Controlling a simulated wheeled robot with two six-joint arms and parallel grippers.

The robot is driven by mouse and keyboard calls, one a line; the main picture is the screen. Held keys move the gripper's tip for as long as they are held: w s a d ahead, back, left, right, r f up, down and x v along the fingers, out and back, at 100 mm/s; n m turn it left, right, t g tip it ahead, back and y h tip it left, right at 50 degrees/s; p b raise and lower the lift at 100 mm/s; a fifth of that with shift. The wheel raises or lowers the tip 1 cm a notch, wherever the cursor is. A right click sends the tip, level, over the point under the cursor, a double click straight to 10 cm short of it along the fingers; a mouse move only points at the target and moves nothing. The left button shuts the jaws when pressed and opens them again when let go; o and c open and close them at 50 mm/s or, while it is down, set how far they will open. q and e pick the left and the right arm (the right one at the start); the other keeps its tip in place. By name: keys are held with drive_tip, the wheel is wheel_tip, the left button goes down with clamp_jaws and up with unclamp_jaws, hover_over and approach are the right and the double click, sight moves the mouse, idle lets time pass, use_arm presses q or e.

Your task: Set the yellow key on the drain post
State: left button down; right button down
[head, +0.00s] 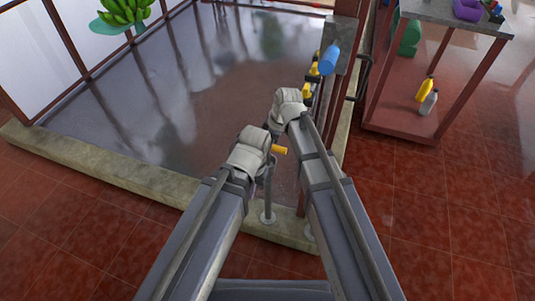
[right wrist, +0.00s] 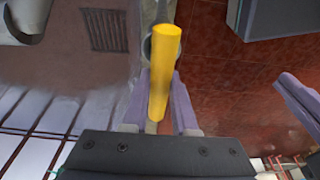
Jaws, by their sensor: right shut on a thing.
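The yellow key (right wrist: 164,70) is a plain yellow rod in the right wrist view, pointing up and away from the camera. My right gripper (right wrist: 160,88) is shut on it, one finger on each side. A yellow end (head: 281,150) shows in the head view beside a pale arm joint, and seems to be the same key. A thin post (head: 267,216) with a round foot stands on the kerb below it. A dark round shape lies partly behind the key in the right wrist view; I cannot tell whether they touch. My left gripper is hidden in the head view.
A stone kerb (head: 150,185) edges the wet grey basin floor (head: 150,85). A floor grate (right wrist: 105,30) lies left of the key. A blue cylinder (head: 330,57) and yellow items are near the upright frame. A shelf (head: 450,15) stands right; red tiles (head: 430,210) are clear.

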drive_tip(key=shift+r, duration=0.15)
drive_tip(key=shift+w+a+p+v, duration=0.1)
drive_tip(key=shift+a+p+v, duration=0.15)
drive_tip(key=shift+p+v, duration=0.95)
drive_tip(key=shift+w+a+p+v, duration=0.1)
drive_tip(key=shift+a+p+v, duration=0.15)
drive_tip(key=shift+p+v, duration=1)
drive_tip(key=shift+w+a+p+v, duration=0.1)
drive_tip(key=shift+a+p+v, duration=0.2)
drive_tip(key=shift+p+v, duration=0.9)
